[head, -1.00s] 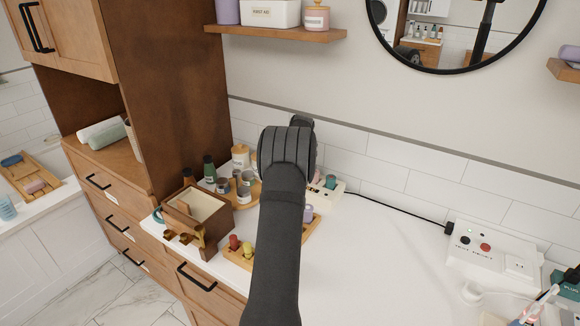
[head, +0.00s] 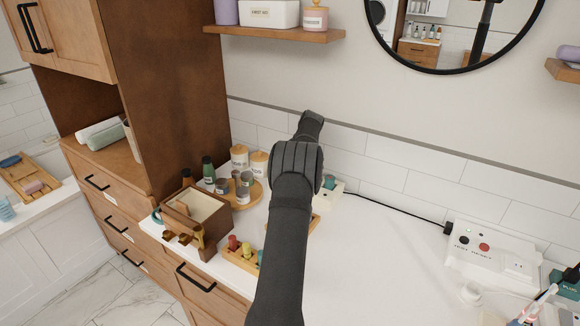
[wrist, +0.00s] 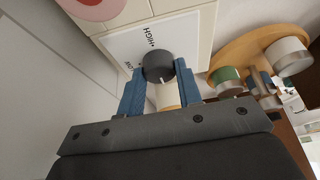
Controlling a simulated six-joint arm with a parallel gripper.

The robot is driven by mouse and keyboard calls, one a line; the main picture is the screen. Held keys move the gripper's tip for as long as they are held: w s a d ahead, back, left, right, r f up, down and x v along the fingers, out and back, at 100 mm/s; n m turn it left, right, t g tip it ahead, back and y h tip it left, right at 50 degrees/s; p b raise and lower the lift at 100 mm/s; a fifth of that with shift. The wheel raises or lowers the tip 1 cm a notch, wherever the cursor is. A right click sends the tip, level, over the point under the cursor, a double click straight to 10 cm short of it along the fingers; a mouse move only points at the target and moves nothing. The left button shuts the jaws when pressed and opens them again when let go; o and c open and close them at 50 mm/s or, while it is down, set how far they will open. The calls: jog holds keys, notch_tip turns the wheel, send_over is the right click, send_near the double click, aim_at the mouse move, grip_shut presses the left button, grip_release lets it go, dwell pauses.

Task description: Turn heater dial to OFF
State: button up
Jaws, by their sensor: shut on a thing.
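The heater dial (wrist: 158,66) is a dark grey round knob on a white plate (wrist: 118,45) of a cream unit. HIGH and what looks like LOW are printed beside it, with a small pale mark at its edge. My gripper (wrist: 160,72) has its two blue fingers around the dial, one on each side, shut on it. The OFF mark is not visible, perhaps hidden by the dial or fingers. In the head view, my arm hides the dial and fingertips; part of a cream box (head: 334,196) shows to the right of my arm.
A round wooden tray (head: 254,196) with jars and bottles stands left of my arm. A wooden box (head: 200,212) and a rack of coloured pegs (head: 240,254) are nearer. A power box (head: 488,250) lies right, with clear counter between.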

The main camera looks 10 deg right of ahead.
dwell(0.3)
jog(key=o, duration=1)
jog(key=shift+r, duration=0.1)
jog(key=v, duration=1.7)
jog(key=shift+r, duration=0.15)
jog(key=x, duration=1.7)
jog(key=shift+f, duration=0.25)
